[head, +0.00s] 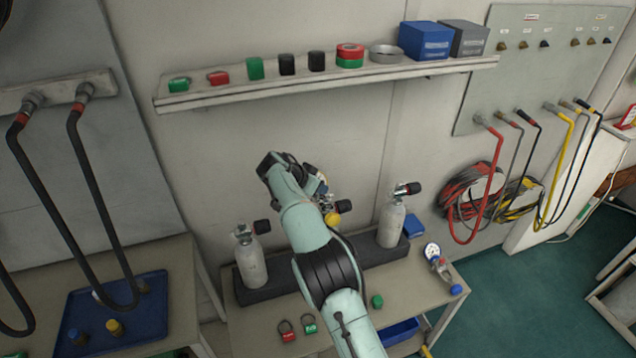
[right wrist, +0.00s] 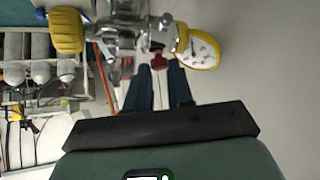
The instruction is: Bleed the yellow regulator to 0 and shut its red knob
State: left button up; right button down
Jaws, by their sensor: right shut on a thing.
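The yellow regulator is partly hidden behind my right arm in the head view, where its yellow knob (head: 332,218) shows. In the right wrist view it is a metal body (right wrist: 125,35) with a yellow knob (right wrist: 67,30) at left and a yellow-rimmed gauge (right wrist: 198,48) at right. The gauge reading is too small to tell. The red knob (right wrist: 158,61) sits between the fingertips of my right gripper (right wrist: 157,72), which is shut on it. In the head view my arm hides most of this gripper. My left gripper is not in view.
Grey cylinders (head: 251,262) (head: 393,222) stand in a dark rack on the bench. A loose gauge (head: 432,251), tags (head: 288,332) and a green block (head: 377,301) lie on the bench front. A wall shelf (head: 210,97) with small items runs above. Hoses (head: 468,190) hang at right.

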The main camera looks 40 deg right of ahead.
dwell(0.4)
jog(key=c, duration=1)
grip_release()
jog(key=shift+f, duration=0.1)
jog(key=shift+a, duration=0.1)
jog(key=v, duration=1.3)
jog(key=shift+a, duration=0.1)
